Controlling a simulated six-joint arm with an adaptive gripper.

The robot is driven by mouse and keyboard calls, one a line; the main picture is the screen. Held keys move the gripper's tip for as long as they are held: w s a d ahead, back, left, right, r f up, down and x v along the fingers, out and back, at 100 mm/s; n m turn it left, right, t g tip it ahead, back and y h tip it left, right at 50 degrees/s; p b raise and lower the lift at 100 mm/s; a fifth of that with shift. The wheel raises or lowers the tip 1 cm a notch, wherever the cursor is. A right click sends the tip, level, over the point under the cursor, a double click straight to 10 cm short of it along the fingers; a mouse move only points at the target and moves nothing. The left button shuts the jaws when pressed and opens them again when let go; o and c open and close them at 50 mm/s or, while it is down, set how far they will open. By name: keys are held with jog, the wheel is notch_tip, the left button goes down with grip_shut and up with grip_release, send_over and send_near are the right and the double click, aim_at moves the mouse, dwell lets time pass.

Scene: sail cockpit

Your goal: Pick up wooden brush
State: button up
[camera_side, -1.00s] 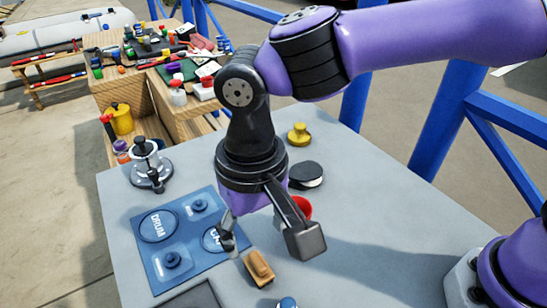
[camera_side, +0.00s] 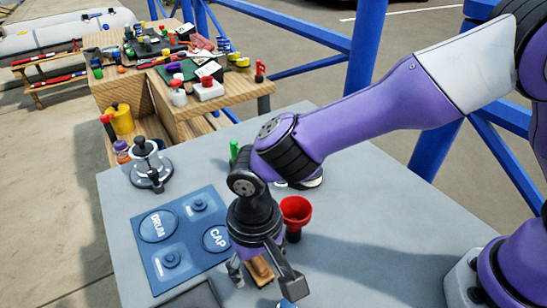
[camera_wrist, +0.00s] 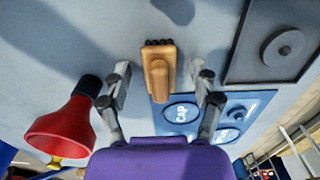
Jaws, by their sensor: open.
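The wooden brush (camera_wrist: 159,78) is a small tan block with a raised handle and dark bristles at one end. In the wrist view it lies between the two fingers of my gripper (camera_wrist: 165,85), which are spread apart on either side of it. In the side view the brush (camera_side: 262,270) lies on the grey table, partly hidden by my gripper (camera_side: 264,276), which is low over it. The fingers are open and hold nothing; I cannot tell exactly how high they are above the table.
A red funnel (camera_side: 296,211) stands close to the right of my gripper. A blue mat (camera_side: 186,240) marked DRUM and CAP lies to the left. A metal winch-like fitting (camera_side: 151,166) stands at the back left. The table's right side (camera_side: 400,235) is clear.

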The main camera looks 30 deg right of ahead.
grip_shut()
